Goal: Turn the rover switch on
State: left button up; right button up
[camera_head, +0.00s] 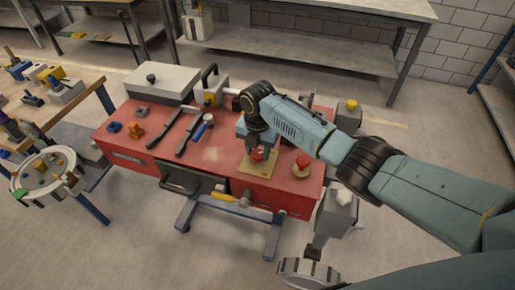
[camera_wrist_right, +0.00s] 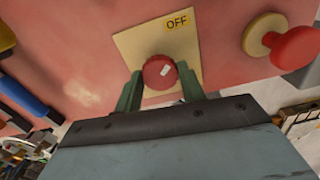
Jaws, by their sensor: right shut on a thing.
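The rover switch is a round red knob (camera_wrist_right: 160,72) with a small white mark, on a cream plate (camera_wrist_right: 128,42) with a yellow OFF label (camera_wrist_right: 177,23) at its edge. In the head view the knob (camera_head: 257,156) sits on its plate (camera_head: 250,170) on top of the red cart. My right gripper (camera_wrist_right: 158,84) has its two green fingers on either side of the knob and is shut on it. In the head view my right gripper (camera_head: 256,146) comes down over the knob from above. My left gripper is not in view.
A red mushroom button (camera_head: 303,161) stands right of the plate on the red cart (camera_head: 214,154). Tools with black and blue handles (camera_head: 199,132) lie to the left. A grey box (camera_head: 162,81) stands at the back. A wooden table (camera_head: 40,92) is at far left.

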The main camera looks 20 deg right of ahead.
jog(key=m+p, duration=0.2)
jog(key=m, duration=0.1)
jog(key=shift+r, duration=0.2)
jog(key=m+p, duration=0.3)
jog(key=m, duration=0.1)
jog(key=shift+m, duration=0.3)
jog(key=m+p, duration=0.1)
jog(key=m, duration=0.3)
jog(key=shift+f+m, duration=0.1)
jog(key=shift+m, duration=0.2)
jog(key=m+p, duration=0.1)
jog(key=m, duration=0.3)
jog(key=shift+m+p, duration=0.3)
jog(key=shift+p, duration=0.05)
jog(key=o, duration=1)
jog(key=shift+c, duration=0.2)
